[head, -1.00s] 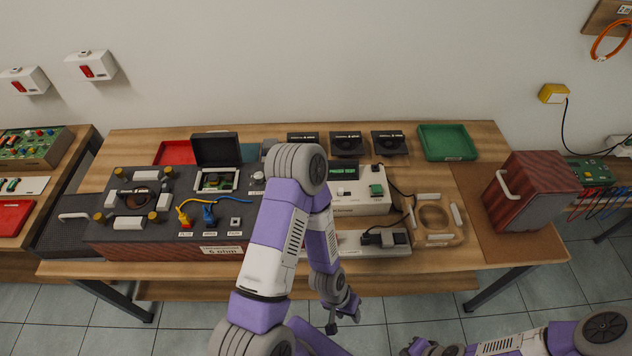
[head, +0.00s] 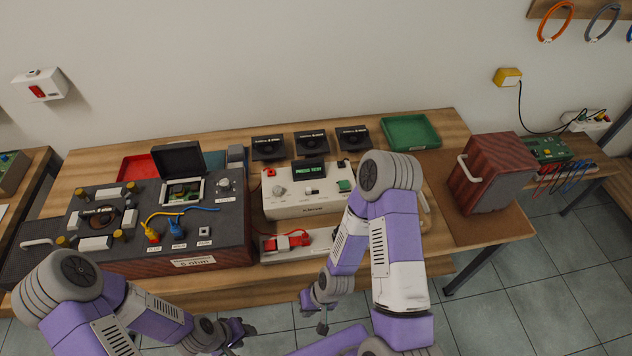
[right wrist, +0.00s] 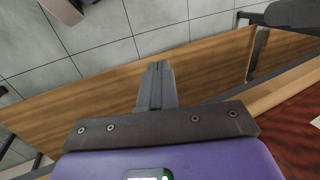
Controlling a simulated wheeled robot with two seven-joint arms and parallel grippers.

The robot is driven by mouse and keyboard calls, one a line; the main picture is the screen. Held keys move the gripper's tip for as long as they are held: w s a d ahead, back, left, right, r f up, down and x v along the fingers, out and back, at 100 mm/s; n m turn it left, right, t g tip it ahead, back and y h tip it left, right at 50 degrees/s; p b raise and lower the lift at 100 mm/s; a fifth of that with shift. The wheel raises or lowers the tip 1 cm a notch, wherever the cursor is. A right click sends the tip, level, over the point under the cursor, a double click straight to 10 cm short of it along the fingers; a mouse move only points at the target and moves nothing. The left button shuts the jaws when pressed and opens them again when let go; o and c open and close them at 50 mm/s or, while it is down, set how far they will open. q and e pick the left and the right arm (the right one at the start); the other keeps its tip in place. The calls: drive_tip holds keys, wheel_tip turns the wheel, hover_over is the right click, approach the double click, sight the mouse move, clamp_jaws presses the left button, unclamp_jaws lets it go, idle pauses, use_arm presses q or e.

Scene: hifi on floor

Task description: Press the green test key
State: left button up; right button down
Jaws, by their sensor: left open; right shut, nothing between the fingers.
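The tester's display (head: 309,172) shows green text that seems to read "PRESS TEST". My right gripper (head: 322,326) hangs in front of the table's front edge, below and apart from the key. In the right wrist view its fingers (right wrist: 157,86) are shut together with nothing between them. My left gripper (head: 243,329) is open and low in front of the table at left. My right arm's raised elbow is just right of the key in the picture.
A low white strip with a red part (head: 287,241) lies in front of the tester. A dark speaker test box (head: 150,225) with cables stands at left, a wooden speaker (head: 488,172) at right. A green tray (head: 410,132) and several black units stand behind.

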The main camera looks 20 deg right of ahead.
drive_tip(key=w+d+r+m+t+h+p, duration=0.1)
drive_tip(key=w+d+r+p, duration=0.1)
drive_tip(key=w, duration=0.3)
drive_tip(key=w+d+r+m+t+h+p, duration=0.1)
drive_tip(key=w+d+r+m+p, duration=0.1)
drive_tip(key=w+d+r+p, duration=0.1)
drive_tip(key=w+d+r+m+t+h+p, duration=0.1)
drive_tip(key=w+d+r+m+t+p, duration=0.1)
drive_tip(key=w, duration=0.5)
drive_tip(key=shift+d+r+p, duration=0.25)
drive_tip(key=shift+d+r, duration=0.15)
drive_tip(key=shift+r, duration=0.25)
drive_tip(key=shift+d+r+p, duration=0.2)
drive_tip(key=shift+d+r, duration=0.2)
drive_tip(key=shift+r, duration=0.2)
drive_tip(key=w+d+r+m+t+h, duration=0.2)
drive_tip(key=w+d+r+m+h, duration=0.25)
drive_tip(key=w+d+r, duration=0.4)
wheel_tip(320, 180, up, 6)
drive_tip(key=f+m+h+p, duration=0.1)
drive_tip(key=m+h, duration=0.1)
drive_tip(key=m, duration=0.3)
hover_over(344, 186)
drive_tip(key=shift+w+r+n+t, duration=0.1)
drive_tip(key=shift+r+n+t, duration=0.1)
drive_tip(key=shift+n+t, duration=0.1)
drive_tip(key=shift+f, duration=0.15)
wheel_tip(344, 186, down, 8)
drive_tip(key=b, duration=0.7)
drive_tip(key=shift+f, duration=0.3)
